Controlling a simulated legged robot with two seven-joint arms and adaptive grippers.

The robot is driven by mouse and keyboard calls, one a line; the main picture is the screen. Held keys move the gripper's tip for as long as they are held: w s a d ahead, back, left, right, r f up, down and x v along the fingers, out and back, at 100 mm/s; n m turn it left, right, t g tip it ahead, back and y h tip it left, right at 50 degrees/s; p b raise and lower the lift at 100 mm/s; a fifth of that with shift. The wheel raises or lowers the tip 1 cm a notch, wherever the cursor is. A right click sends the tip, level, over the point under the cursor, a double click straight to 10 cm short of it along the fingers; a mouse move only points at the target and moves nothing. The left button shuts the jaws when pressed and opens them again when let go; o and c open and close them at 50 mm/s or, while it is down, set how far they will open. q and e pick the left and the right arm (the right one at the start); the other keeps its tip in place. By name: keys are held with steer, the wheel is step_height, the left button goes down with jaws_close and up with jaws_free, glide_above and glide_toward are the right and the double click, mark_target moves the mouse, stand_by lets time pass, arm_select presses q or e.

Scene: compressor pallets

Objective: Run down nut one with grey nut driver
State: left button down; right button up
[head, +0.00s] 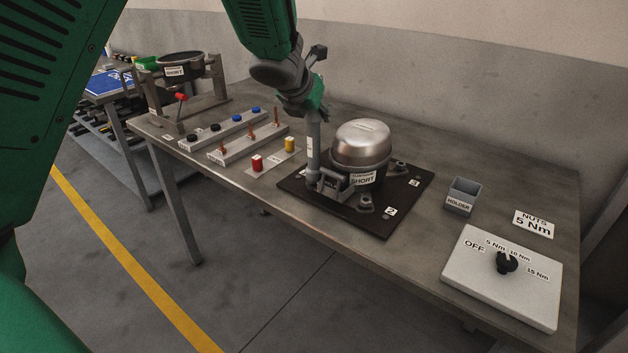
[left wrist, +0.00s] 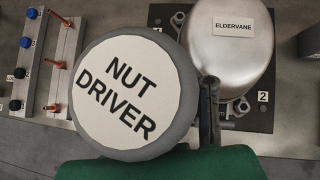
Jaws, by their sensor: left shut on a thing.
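The grey nut driver (head: 312,138) stands about upright at the left side of the compressor (head: 362,145). My left gripper (head: 316,106) is shut on its upper part. In the left wrist view, the round top of the nut driver (left wrist: 128,98) with its label fills the middle. The driver's lower end is at the compressor's left foot, over the black base plate (head: 372,222); whether it sits on a nut there is hidden. The compressor is silver-topped with a SHORT label, and an ELDERVANE label shows on its top. Plate marks 2 and 3 show. My right gripper is not in view.
A grey HOLDER box (head: 461,197) stands empty right of the plate. A white panel (head: 480,290) with a black knob (head: 506,263) and a NUTS 5 Nm card (head: 534,224) are farther right. Racks of caps and copper pieces (head: 248,143), plus red and yellow parts, stand left.

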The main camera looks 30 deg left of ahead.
arm_select(q)
steer(key=shift+d, duration=0.3)
steer(key=shift+s+a+f, duration=0.1)
steer(key=shift+f, duration=0.05)
stand_by(0.3)
steer(key=shift+s+f+b, duration=0.1)
steer(key=shift+f+b, duration=0.35)
stand_by(1.4)
